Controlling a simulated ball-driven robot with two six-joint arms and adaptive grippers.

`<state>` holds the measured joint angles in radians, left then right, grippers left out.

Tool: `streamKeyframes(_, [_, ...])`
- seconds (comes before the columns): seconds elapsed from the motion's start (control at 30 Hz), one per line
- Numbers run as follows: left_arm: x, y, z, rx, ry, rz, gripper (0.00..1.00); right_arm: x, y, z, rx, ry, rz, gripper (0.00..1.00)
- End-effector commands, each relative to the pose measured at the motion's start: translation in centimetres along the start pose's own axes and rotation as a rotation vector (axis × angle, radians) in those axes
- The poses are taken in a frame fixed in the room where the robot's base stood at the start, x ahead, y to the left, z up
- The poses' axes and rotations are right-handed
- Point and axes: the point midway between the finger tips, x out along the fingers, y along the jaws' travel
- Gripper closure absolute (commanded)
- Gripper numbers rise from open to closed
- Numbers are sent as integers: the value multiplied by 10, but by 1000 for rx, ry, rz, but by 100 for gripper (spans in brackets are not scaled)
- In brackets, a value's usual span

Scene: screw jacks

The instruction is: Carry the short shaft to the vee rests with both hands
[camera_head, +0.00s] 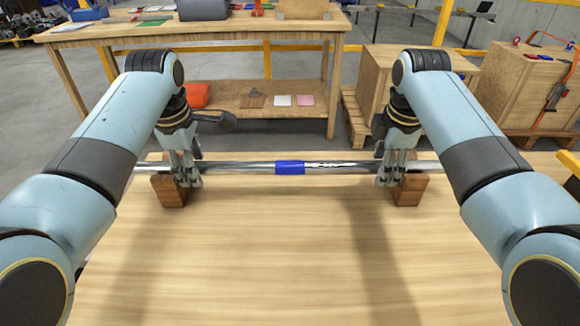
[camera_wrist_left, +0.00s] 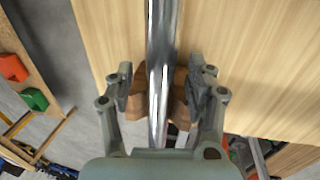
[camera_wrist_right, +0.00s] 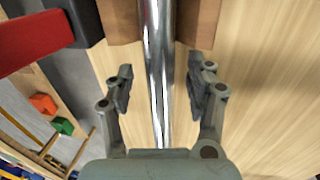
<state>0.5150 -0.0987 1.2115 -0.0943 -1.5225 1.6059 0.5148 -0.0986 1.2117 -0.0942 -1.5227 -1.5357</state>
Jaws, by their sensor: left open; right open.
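The shaft (camera_head: 240,168) is a shiny silver bar with a blue band (camera_head: 290,167) at its middle. It lies level across two brown wooden vee rests, the left one (camera_head: 171,191) and the right one (camera_head: 410,191), and appears to sit in both. My left gripper (camera_wrist_left: 162,88) is open around the shaft, its fingers apart from it on either side, at the left rest (camera_wrist_left: 181,112). My right gripper (camera_wrist_right: 160,88) is open around the shaft, with clear gaps, just beside the right rest (camera_wrist_right: 119,20). The vee notches are mostly hidden.
The light wooden table (camera_head: 280,250) is clear in front of the shaft. A workbench (camera_head: 200,32) with items stands behind, and wooden crates (camera_head: 525,85) stand at the back right. A red bar (camera_wrist_right: 35,40) shows at the upper left of the right wrist view.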

Motion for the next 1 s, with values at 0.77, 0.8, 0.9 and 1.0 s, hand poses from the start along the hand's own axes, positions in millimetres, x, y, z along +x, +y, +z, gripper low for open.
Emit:
streamKeyframes(0.77, [-1,0,0,0,0,0,100,-1,0,0,0,0,1,100])
streamKeyframes(0.8, [-1,0,0,0,0,1,100,-1,0,0,0,0,1,100])
streamKeyframes(0.9, [-1,0,0,0,0,1,100,-1,0,0,0,0,1,100])
streamKeyframes(1.0, [-4,4,0,0,-1,11,100,-4,4,0,0,1,11,100])
